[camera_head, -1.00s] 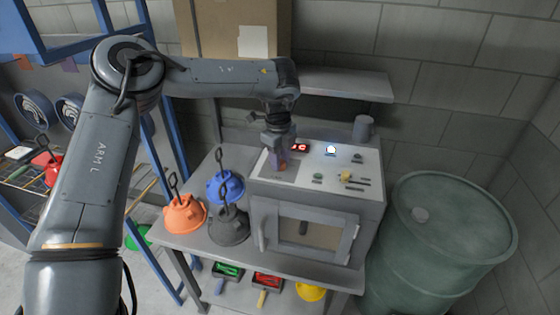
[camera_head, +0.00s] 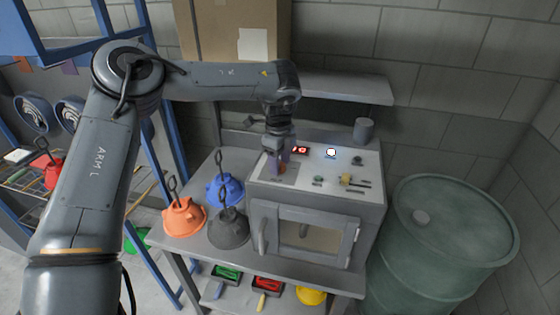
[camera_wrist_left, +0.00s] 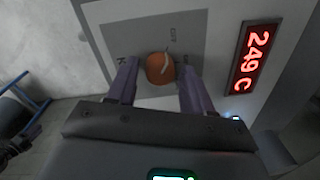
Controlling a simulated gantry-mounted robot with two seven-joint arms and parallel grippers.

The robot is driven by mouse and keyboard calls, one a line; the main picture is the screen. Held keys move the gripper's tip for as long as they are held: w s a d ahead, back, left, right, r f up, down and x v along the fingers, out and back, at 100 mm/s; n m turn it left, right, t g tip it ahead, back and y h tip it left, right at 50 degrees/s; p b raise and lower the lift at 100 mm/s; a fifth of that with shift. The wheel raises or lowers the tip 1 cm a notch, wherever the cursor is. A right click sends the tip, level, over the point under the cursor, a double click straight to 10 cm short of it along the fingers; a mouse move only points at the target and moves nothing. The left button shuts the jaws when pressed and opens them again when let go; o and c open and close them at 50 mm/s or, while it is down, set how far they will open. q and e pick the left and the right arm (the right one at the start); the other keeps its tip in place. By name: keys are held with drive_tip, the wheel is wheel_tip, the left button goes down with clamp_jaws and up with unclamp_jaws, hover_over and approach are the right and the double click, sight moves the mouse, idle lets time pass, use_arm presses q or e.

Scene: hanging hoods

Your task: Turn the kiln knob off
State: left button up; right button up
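The kiln (camera_head: 262,215) is a grey box on a metal table, with a sloping control panel on top. Its orange round knob (camera_wrist_left: 160,68) with a pale pointer mark sits on a grey plate in the left wrist view. My left gripper (camera_wrist_left: 160,88) is open, with one purple finger on each side of the knob and a gap on both sides. In the head view the left gripper (camera_head: 277,165) is at the panel's left part and mostly hides the knob. A red display (camera_wrist_left: 252,58) beside the plate reads 249 C. My right gripper is not in view.
Orange (camera_head: 184,217), blue (camera_head: 224,188) and dark grey (camera_head: 229,229) hoods with hooks stand left of the kiln. A green barrel (camera_head: 450,240) stands to its right. A shelf (camera_head: 345,85) hangs behind. A yellow part (camera_head: 346,179) sits on the panel's right side.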

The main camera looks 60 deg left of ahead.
use_arm(q)
drive_tip(key=shift+o, duration=0.5)
drive_tip(key=shift+r, duration=0.2)
wheel_tip(320, 180, up, 10)
drive_tip(key=shift+s+r+p, duration=0.2)
drive_tip(key=shift+s+p, duration=0.05)
drive_tip(key=shift+p, duration=0.05)
drive_tip(key=shift+d, duration=0.1)
